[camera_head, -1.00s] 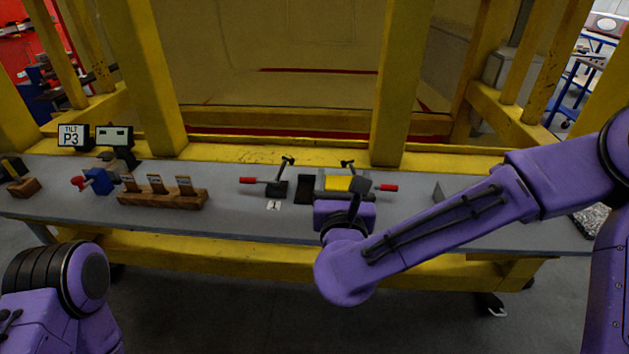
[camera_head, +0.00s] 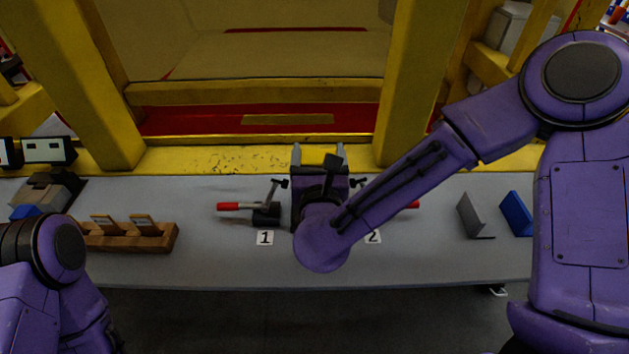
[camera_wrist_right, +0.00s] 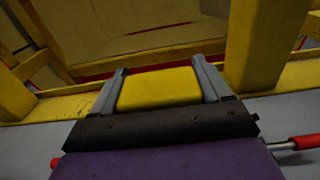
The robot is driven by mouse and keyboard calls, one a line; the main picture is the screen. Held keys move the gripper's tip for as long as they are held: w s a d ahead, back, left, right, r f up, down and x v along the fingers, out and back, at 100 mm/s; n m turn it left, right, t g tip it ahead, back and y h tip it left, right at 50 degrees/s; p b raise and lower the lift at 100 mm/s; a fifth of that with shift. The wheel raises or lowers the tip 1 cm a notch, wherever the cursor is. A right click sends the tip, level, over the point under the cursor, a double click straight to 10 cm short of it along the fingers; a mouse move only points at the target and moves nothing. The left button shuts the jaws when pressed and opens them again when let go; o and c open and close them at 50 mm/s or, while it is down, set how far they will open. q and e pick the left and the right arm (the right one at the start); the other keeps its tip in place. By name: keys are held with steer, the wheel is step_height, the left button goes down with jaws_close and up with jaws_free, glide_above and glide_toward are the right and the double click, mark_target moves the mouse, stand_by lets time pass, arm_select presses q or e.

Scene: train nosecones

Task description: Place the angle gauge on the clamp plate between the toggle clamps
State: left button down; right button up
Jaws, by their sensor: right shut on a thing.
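My right gripper (camera_head: 318,155) is shut on a yellow block, the angle gauge (camera_head: 316,158), which shows between the two grey fingers. In the right wrist view the gauge (camera_wrist_right: 158,88) fills the gap between the fingers. The gripper is between the left toggle clamp (camera_head: 267,212), by label 1, and the right toggle clamp, by label 2, whose red handle tip (camera_head: 413,205) shows past my arm. My wrist hides the clamp plate, and I cannot tell whether the gauge touches anything. My left gripper is out of view.
A wooden rack (camera_head: 130,238) with several upright tags stands at the left, with a display (camera_head: 48,150) behind it. A grey angled piece (camera_head: 474,216) and a blue one (camera_head: 516,214) stand at the right. Yellow posts rise behind the grey bench (camera_head: 200,265). Its front strip is clear.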

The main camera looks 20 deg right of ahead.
steer(key=shift+s+f, duration=0.6)
steer(key=shift+f, duration=0.3)
steer(key=f, duration=0.1)
steer(key=w+f, duration=0.1)
steer(key=f, duration=0.2)
steer(key=shift+w+f+p, duration=0.15)
steer(key=shift+w+p, duration=0.1)
steer(key=shift+p, duration=0.1)
steer(key=shift+s, duration=0.3)
steer(key=shift+b, duration=0.35)
steer(key=o, duration=1.1)
steer(key=shift+w+f, duration=0.1)
steer(key=shift+c, duration=0.2)
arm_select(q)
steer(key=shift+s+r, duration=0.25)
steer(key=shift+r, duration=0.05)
